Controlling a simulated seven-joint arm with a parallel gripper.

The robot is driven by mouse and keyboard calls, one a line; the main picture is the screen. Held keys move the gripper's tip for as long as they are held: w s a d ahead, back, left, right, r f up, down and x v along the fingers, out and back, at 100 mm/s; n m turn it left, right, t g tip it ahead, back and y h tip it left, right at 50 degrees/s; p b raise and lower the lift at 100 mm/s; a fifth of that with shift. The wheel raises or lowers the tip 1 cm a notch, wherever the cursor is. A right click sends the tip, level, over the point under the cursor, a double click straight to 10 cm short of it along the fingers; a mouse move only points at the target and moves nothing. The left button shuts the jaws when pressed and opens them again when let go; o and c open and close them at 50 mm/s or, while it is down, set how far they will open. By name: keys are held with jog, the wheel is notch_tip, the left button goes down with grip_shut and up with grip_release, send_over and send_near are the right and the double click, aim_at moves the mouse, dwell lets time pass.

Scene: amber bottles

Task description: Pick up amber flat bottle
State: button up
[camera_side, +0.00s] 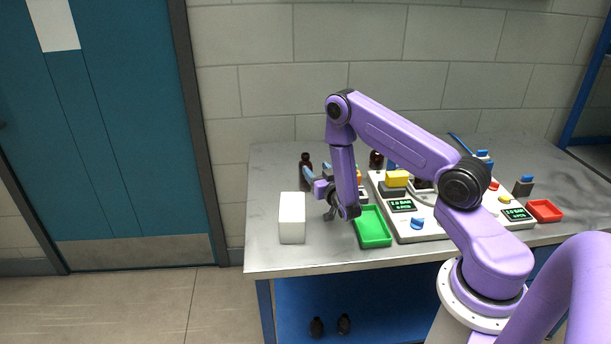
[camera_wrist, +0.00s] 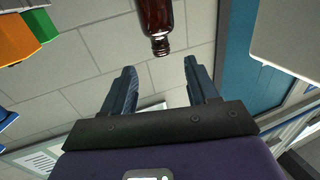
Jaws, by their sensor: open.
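An amber bottle (camera_wrist: 157,18) shows at the top of the wrist view, with its neck and mouth pointing down in that picture. My gripper (camera_wrist: 160,66) is open and empty. The bottle's mouth is in line with the gap between the fingers and just past their tips, apart from them. In the side view a dark bottle (camera_side: 306,159) stands upright at the back left of the table, just beyond my gripper (camera_side: 317,171). Another dark bottle (camera_side: 376,160) stands farther right, partly hidden by my arm. I cannot tell from its shape whether the near one is flat.
A white box (camera_side: 291,218) stands in front of my gripper, left of a green tray (camera_side: 375,243). A white panel with displays (camera_side: 433,229) fills the middle right. A red tray (camera_side: 545,211) lies far right. An orange and green object (camera_wrist: 22,40) shows in the wrist view.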

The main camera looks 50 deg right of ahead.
aim_at(303, 155)
jog(key=x, duration=1.1)
jog(key=shift+w+f, duration=0.2)
jog(key=shift+f, duration=0.05)
grip_shut()
